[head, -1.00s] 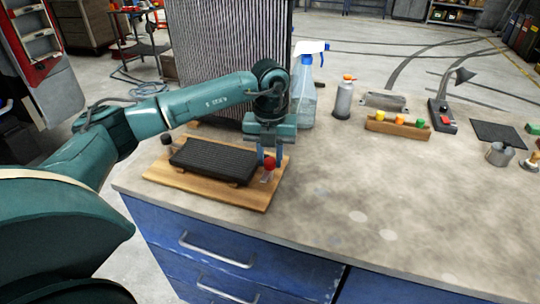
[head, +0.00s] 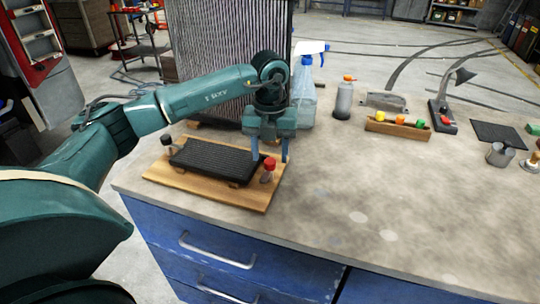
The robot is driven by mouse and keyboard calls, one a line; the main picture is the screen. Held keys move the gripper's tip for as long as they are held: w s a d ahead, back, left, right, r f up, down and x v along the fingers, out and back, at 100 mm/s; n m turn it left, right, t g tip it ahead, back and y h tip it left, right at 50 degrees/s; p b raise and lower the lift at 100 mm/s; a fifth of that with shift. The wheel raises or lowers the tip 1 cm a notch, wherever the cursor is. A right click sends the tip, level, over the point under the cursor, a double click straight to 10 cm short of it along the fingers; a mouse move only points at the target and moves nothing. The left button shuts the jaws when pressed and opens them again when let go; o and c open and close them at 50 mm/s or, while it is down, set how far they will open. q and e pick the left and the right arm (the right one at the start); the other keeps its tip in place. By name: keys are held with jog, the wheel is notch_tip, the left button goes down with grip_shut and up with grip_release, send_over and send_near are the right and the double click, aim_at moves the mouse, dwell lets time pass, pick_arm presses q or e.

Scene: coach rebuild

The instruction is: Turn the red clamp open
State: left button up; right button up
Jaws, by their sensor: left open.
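The red clamp (head: 269,164) is a small red knob on a short stem at the right end of a wooden board (head: 245,198) on the bench. A black ribbed block (head: 214,158) lies on the board beside it. A black knob (head: 166,140) stands at the block's left end. My left gripper (head: 270,158) points down at the red clamp, its two fingers apart, one to each side just behind or above the knob. It is open and holds nothing. I cannot tell whether the fingers touch the knob. My right gripper is out of view.
A tall ribbed panel (head: 229,50) stands behind the board. A spray bottle (head: 305,92) and a grey bottle (head: 344,98) stand to the right, past them a wooden rack (head: 398,128) with coloured caps and a lamp (head: 442,112). The bench's front right is clear.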

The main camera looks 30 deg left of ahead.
aim_at(270, 161)
pick_arm(q)
notch_tip(270, 161, up, 12)
jog(key=shift+f+b, duration=0.2)
jog(key=shift+b, duration=0.1)
dwell(0.4)
